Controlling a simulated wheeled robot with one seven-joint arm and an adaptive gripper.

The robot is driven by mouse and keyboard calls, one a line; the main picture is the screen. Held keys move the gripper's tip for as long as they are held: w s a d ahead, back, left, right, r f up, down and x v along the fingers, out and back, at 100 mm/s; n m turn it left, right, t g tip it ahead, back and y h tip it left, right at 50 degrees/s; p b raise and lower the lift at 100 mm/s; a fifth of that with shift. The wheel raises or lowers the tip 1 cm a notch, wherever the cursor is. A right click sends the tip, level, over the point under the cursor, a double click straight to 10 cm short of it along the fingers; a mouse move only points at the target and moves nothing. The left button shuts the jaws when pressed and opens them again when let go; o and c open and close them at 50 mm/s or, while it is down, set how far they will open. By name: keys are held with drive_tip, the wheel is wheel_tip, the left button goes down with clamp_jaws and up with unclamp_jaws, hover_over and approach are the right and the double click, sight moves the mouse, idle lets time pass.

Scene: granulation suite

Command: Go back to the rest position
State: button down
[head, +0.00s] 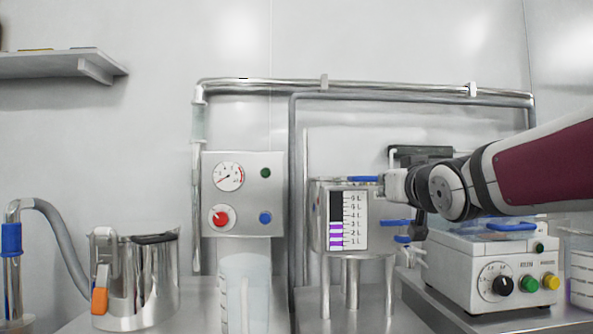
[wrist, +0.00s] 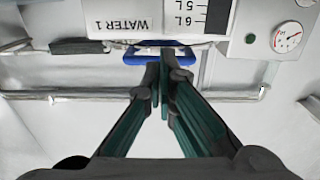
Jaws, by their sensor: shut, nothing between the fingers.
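My gripper (wrist: 160,85) is shut and empty in the wrist view, its two dark green fingers together. Its tips are just short of a blue handle (wrist: 137,59) under the panel labelled WATER 1 (wrist: 125,20); I cannot tell whether they touch it. In the head view my arm reaches in from the right, and its end is beside the steel tank (head: 320,225) with the level scale, close to the blue lever (head: 363,178) on top. The fingers cannot be made out clearly there.
A white control box (head: 455,265) with a black knob stands right of the tank, below my arm. A gauge panel (head: 245,170) and a steel jug (head: 155,280) are to the left. Steel pipes (head: 400,90) run along the wall behind. The upper middle is free.

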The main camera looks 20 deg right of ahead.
drive_tip(key=s+a+f+g+y, duration=0.1)
drive_tip(key=s+a+f+g, duration=0.25)
drive_tip(key=f, duration=0.35)
drive_tip(key=s+a+f+n+g+y, duration=0.1)
drive_tip(key=s+a+f+g, duration=0.1)
drive_tip(key=s+a+f, duration=0.3)
drive_tip(key=s+a+f+g+y, duration=0.2)
drive_tip(key=s+a+f, duration=0.1)
drive_tip(key=f, duration=0.5)
drive_tip(key=s+a+f+n+g+y, duration=0.1)
drive_tip(key=s+a+f+g, duration=0.25)
drive_tip(key=s, duration=0.45)
drive_tip(key=s+a+f+g, duration=0.3)
drive_tip(key=s+f, duration=0.1)
drive_tip(key=s, duration=0.3)
drive_tip(key=s+a+f+n+g+y, duration=0.1)
drive_tip(key=s+a+f+g, duration=0.25)
drive_tip(key=s, duration=0.45)
wheel_tip(320, 180, up, 36)
drive_tip(key=d+t+p, duration=0.1)
drive_tip(key=t+p, duration=0.3)
drive_tip(key=p, duration=3)
drive_tip(key=shift+w+f+n+t, duration=0.25)
drive_tip(key=shift+w+n+t, duration=0.05)
drive_tip(key=shift+w+t, duration=0.1)
